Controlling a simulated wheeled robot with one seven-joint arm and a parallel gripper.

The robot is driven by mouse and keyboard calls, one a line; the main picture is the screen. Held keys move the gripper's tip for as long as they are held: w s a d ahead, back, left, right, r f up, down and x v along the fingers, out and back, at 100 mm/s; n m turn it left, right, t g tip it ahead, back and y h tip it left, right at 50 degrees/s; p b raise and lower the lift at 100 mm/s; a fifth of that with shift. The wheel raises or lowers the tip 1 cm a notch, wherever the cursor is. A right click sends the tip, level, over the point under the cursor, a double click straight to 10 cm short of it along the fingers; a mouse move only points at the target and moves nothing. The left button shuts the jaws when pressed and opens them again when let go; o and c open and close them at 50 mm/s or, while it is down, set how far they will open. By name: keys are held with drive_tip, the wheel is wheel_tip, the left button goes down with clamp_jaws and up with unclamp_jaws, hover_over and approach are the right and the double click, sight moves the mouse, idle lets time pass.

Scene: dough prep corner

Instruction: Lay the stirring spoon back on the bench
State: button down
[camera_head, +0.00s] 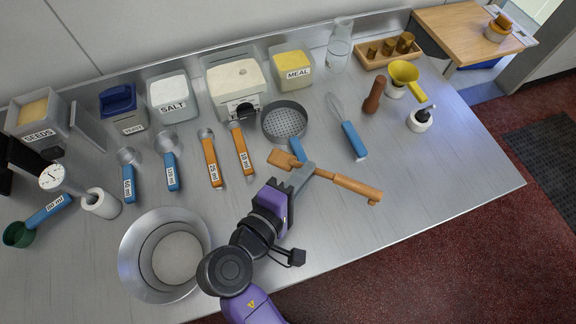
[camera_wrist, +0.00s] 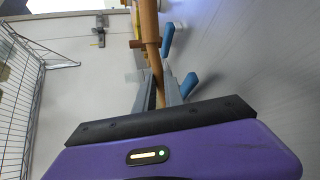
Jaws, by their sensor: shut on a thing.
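The wooden stirring spoon (camera_head: 345,182) is in my gripper (camera_head: 301,175). Its flat, wide end (camera_head: 280,158) points up and left in the head view, and its long handle runs down and right. In the wrist view, the brown wood (camera_wrist: 151,30) runs between the fingers of my gripper (camera_wrist: 158,88). The jaws are shut on it. The spoon is over the bench (camera_head: 400,168), right of centre, near the blue handle of the sieve. I cannot tell whether it touches the bench.
The sieve (camera_head: 285,121) lies just behind, and a whisk (camera_head: 351,136) lies to the right. Orange-handled scoops (camera_head: 211,161) lie to the left. A metal bowl (camera_head: 135,262) stands at the front left. The bench's right front is clear. A pepper mill (camera_head: 374,94) stands farther back.

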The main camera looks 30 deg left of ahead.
drive_tip(key=shift+f+b, duration=3.3)
drive_tip(key=shift+f, duration=0.15)
drive_tip(key=shift+f, duration=0.2)
